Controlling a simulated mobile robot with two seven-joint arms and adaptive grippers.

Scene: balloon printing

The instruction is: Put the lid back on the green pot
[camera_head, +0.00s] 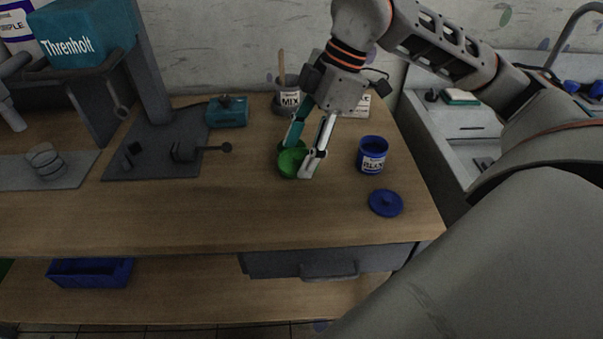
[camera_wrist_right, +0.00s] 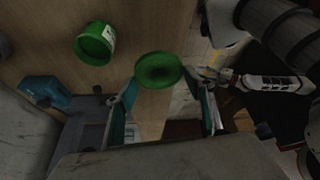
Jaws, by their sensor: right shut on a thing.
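My right gripper (camera_head: 300,158) is shut on the green lid (camera_wrist_right: 158,70), with one finger on each side of its round edge in the right wrist view. The green pot (camera_wrist_right: 95,43) stands open at the upper left of that view, with a pale label on its side, apart from the lid in the picture. In the head view a green round shape (camera_head: 290,161) shows between and beside the fingers over the table. There I cannot tell lid from pot.
A blue pot (camera_head: 372,154) stands to the right on the wooden table (camera_head: 230,220), its blue lid (camera_head: 385,203) lying in front. A grey MIX can (camera_head: 288,98) with a stick and a teal box (camera_head: 227,112) are behind. The front of the table is clear.

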